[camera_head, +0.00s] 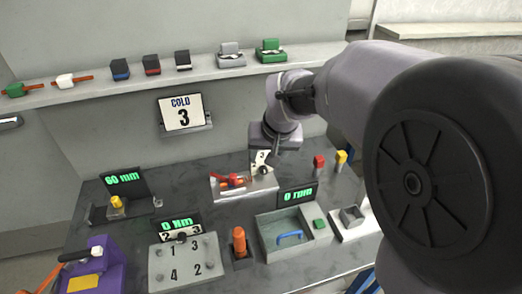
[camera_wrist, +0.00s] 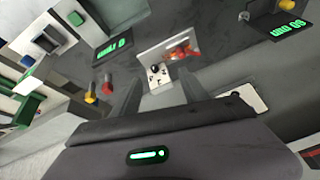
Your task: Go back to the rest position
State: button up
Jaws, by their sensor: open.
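My gripper (camera_head: 266,160) hangs from my arm above the back middle of the dark table, next to a small metal tray (camera_head: 262,191). Its two grey fingers (camera_wrist: 160,93) are spread apart in the wrist view, with nothing clearly held between them. A white piece with black marks (camera_wrist: 158,72) shows just beyond the fingertips, at the tray's near end. An orange-red item (camera_head: 232,181) lies in the tray. Whether the fingers touch the white piece cannot be told.
A "0 mm" display (camera_head: 298,194) stands right of the tray, with red (camera_head: 319,162) and yellow (camera_head: 341,157) pieces behind. A "60 mm" display (camera_head: 124,182) is at left. A numbered panel (camera_head: 184,262), orange cylinder (camera_head: 239,240) and open box (camera_head: 264,247) fill the front. A shelf (camera_head: 203,74) runs behind.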

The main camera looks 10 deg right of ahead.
dwell(0.3)
jog(key=s+a+m+b, duration=0.1)
jog(key=s+b, duration=0.1)
jog(key=s, duration=1)
jog(key=s+a+m+y+b, duration=0.1)
jog(key=s+b, duration=0.1)
jog(key=s, duration=1.1)
jog(key=shift+a+r+m+t, duration=0.15)
jog(key=shift+a+m+t, duration=0.15)
jog(key=shift+a+t, duration=0.1)
jog(key=shift+w+d, duration=0.1)
dwell(0.5)
